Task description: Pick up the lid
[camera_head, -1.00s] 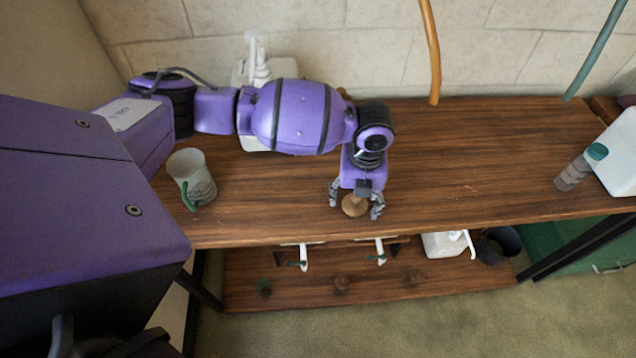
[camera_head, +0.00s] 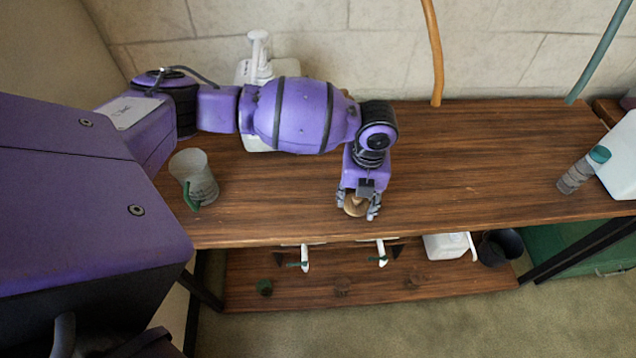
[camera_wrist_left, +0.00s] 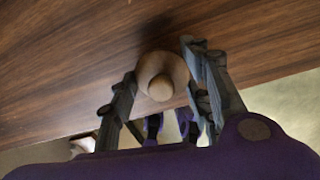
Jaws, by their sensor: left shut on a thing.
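The lid (camera_head: 355,206) is a small round tan-brown piece with a raised knob. It is at the front part of the wooden shelf top. It also shows in the left wrist view (camera_wrist_left: 161,77), knob toward the camera. My left gripper (camera_head: 357,211) reaches down over the lid and is shut on it, with one finger on each side. In the left wrist view the fingers (camera_wrist_left: 160,95) flank the lid. Whether the lid touches the wood cannot be told. My right gripper is not in view.
A grey cup with a green handle (camera_head: 195,180) stands at the left of the wooden top (camera_head: 480,160). A white pump bottle (camera_head: 258,68) is behind my arm. A clear green-capped bottle (camera_head: 583,170) and a white container (camera_head: 622,160) are at the right. The top's middle right is clear.

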